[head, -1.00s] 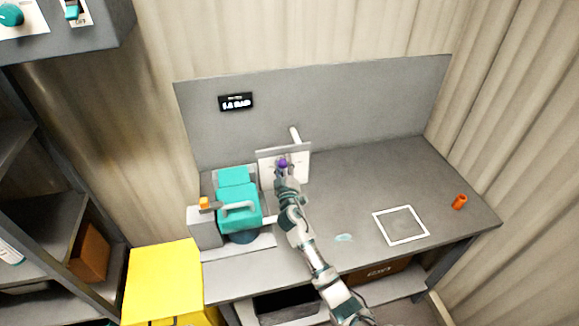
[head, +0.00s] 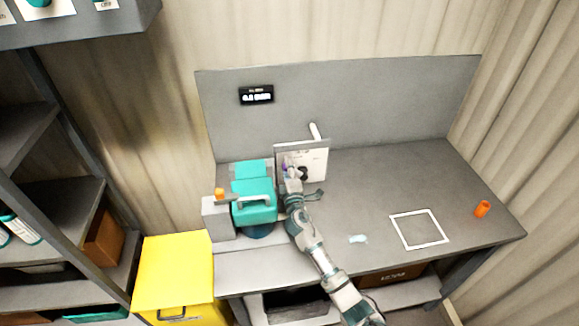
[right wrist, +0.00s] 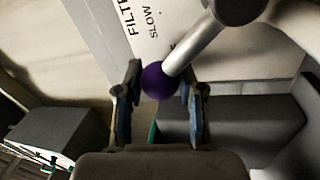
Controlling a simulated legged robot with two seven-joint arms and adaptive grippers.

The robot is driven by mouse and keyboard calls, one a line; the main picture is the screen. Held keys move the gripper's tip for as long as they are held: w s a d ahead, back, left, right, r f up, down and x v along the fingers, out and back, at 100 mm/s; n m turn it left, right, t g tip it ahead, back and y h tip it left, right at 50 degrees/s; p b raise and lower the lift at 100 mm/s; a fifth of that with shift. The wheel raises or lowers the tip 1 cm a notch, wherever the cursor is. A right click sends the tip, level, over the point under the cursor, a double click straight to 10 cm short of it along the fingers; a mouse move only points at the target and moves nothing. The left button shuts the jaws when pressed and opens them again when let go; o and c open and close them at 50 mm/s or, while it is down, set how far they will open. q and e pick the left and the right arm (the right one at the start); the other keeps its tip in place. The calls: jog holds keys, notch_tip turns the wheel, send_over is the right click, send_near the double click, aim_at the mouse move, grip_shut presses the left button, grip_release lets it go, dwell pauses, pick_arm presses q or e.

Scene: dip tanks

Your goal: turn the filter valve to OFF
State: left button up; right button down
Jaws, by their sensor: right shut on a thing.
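The filter valve is on a white panel (head: 314,163) standing on the bench, with a dark round hub (head: 303,174) and a lever (right wrist: 205,42). The lever ends in a purple ball knob (right wrist: 158,82). My right gripper (right wrist: 160,90) is shut on this knob, with one finger on each side in the right wrist view. In the head view my right gripper (head: 289,173) is at the panel's left part and hides most of the lever. The panel lettering shows part of "FILT" and "SLOW". An OFF mark cannot be read. My left gripper is not in view.
A teal machine (head: 255,205) stands close to the left of my right gripper. A black display (head: 256,95) hangs on the grey back board. A white square outline (head: 419,229) and an orange cup (head: 482,209) are on the clear right side. A yellow bin (head: 175,275) stands at left.

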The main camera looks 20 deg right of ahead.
jog(key=shift+a, duration=0.1)
dwell(0.3)
jog(key=c, duration=0.8)
grip_release()
jog(key=shift+w+f, duration=0.1)
jog(key=shift+o, duration=0.4)
jog(key=shift+w+f, duration=0.1)
jog(key=v, duration=1.2)
